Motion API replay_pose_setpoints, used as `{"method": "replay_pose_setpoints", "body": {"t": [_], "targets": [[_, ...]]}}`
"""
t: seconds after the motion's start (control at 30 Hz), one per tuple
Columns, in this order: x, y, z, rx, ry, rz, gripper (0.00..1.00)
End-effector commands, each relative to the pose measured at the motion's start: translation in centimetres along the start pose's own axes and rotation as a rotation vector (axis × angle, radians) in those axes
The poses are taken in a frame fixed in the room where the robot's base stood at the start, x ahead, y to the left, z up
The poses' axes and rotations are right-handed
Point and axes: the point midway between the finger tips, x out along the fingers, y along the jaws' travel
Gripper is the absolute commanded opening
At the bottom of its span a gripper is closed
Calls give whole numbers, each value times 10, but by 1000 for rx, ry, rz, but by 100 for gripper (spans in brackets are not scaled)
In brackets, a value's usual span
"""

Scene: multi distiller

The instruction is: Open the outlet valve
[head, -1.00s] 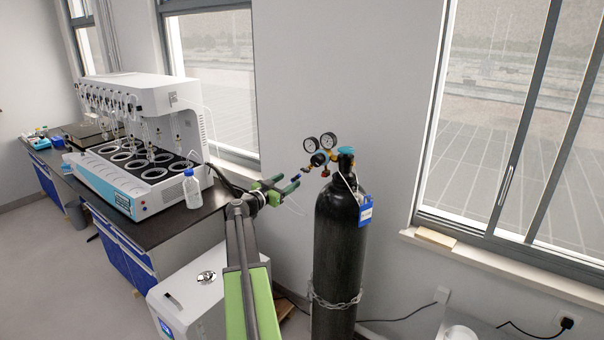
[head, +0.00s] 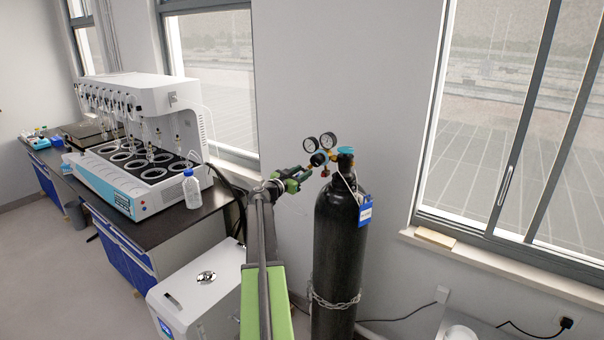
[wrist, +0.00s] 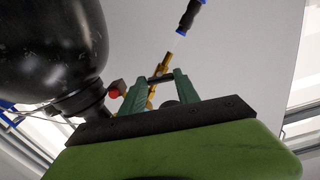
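The black gas cylinder (head: 340,240) stands upright by the wall. Its regulator (head: 318,159), with two round gauges, sits at the top, and a brass outlet points left. My gripper (head: 303,174) is at this outlet, left of the regulator. In the wrist view, the brass outlet fitting (wrist: 166,62) runs between my green fingers (wrist: 161,80). A short dark valve handle (wrist: 160,78) lies across it, with a fingertip against each end. The rest of the valve is partly hidden by the fingers.
A chain (head: 335,301) goes around the cylinder. A bench (head: 165,225) with a white multi distiller (head: 150,98) and a bottle (head: 192,190) stands at left. A white box unit (head: 195,290) is on the floor. A blue-ended hose connector (wrist: 190,16) is beyond the outlet.

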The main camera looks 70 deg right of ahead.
Motion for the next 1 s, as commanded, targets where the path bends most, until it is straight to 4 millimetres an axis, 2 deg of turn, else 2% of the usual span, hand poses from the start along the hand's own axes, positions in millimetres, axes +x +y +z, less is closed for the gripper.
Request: {"method": "replay_pose_setpoints", "body": {"t": [0.03,0.27,0.3,0.67,1.0], "targets": [[0,0,0,0,0,0,29],[0,0,0,0,0,1,0],[6,-2,0,0,0,3,0],[-1,0,0,-71,0,1,0],[-2,0,1,-334,-2,2,0]]}}
